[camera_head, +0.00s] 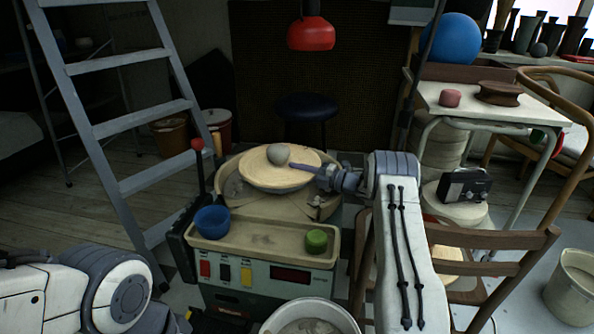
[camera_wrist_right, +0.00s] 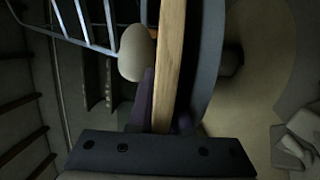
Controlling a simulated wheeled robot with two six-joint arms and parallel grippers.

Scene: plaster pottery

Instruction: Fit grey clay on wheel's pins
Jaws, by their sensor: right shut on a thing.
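The grey clay (camera_head: 278,154) is a rounded lump on a pale round wooden bat (camera_head: 262,178). My right gripper (camera_head: 308,168) is shut on the bat's right edge. In the right wrist view, the bat (camera_wrist_right: 172,60) shows edge-on between my fingers (camera_wrist_right: 165,105), with the clay (camera_wrist_right: 135,52) on its upper face. The dark wheel head (camera_wrist_right: 207,60) lies close under the bat in that view. The pins are hidden, and I cannot tell whether the bat rests on them. My left gripper is not in view; only my left arm shows at bottom left.
The wheel's splash pan (camera_head: 320,205) surrounds the bat. A red-knobbed lever (camera_head: 197,145) rises at left. A metal bowl (camera_head: 310,308) is in front, a ladder (camera_head: 125,120) at left.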

